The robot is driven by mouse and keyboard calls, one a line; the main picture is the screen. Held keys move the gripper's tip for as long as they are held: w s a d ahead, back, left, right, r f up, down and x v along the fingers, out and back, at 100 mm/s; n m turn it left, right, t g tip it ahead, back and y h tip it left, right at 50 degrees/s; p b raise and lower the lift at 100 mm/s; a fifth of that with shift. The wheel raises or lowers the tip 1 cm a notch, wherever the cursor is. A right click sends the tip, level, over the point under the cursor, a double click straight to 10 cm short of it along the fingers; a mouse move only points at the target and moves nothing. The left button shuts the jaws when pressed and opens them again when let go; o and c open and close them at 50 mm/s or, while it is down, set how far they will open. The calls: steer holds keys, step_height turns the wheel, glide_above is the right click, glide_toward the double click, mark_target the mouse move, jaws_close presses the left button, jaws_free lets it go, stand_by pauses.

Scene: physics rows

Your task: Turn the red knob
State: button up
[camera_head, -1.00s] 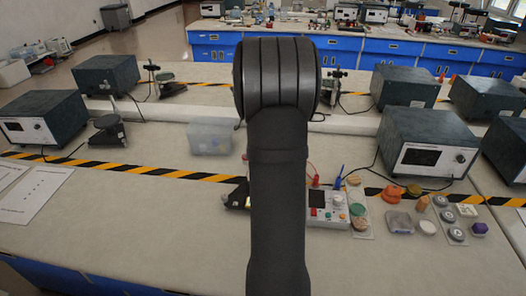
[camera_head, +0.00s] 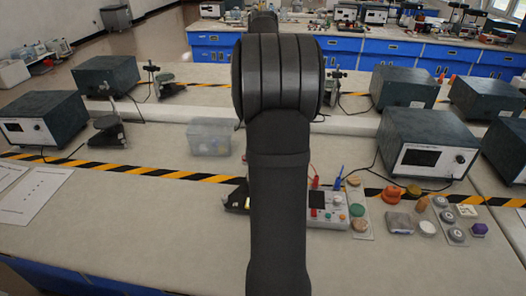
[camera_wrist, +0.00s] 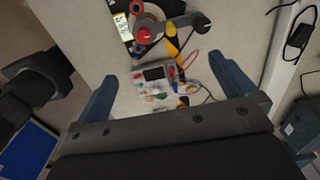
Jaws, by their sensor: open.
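A small grey control box (camera_head: 328,210) with a dark screen and several small coloured knobs stands just right of my arm in the head view. It also shows in the wrist view (camera_wrist: 155,73), between my finger lines and apart from both fingers. Small red spots show on its face, but they are too small to tell which is the red knob or how it is turned. My gripper (camera_wrist: 163,70) is open and empty, its two blue-grey fingers wide apart. In the head view my arm hides the gripper and perhaps the box's left edge.
A dark object with red rings (camera_wrist: 143,37) lies near the box in the wrist view. Leads rise behind the box. Right of it are a green-topped piece (camera_head: 358,211), orange pieces (camera_head: 392,192) and a large instrument (camera_head: 428,142).

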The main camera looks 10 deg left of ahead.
steer(key=shift+r, duration=0.3)
steer(key=c, duration=0.3)
steer(key=s+f+y, duration=0.1)
steer(key=f, duration=0.1)
steer(key=s+d+f+g, duration=0.1)
steer(key=f, duration=0.1)
steer(key=s+f+y, duration=0.1)
steer(key=f, duration=0.1)
steer(key=shift+d+n+g+y, duration=0.25)
steer(key=shift+n+g+y, duration=0.05)
steer(key=shift+n+g, duration=0.1)
steer(key=c, duration=1.1)
steer(key=s+d+f+y, duration=0.1)
steer(key=s+f+y, duration=0.5)
steer(key=f+y, duration=0.1)
steer(key=shift+s+d+g+y, duration=0.3)
steer(key=shift+s+y, duration=0.05)
steer(key=shift+y, duration=0.05)
steer(key=s+d+f+m+t+y, duration=0.45)
steer(key=d+m+t, duration=0.45)
steer(key=t, duration=0.5)
steer(key=shift+h, duration=0.45)
steer(key=x, duration=1.2)
steer(key=f+x, duration=0.1)
steer(key=x, duration=0.5)
steer(key=shift+w+d+f, duration=0.1)
steer(key=shift+w+d, duration=0.1)
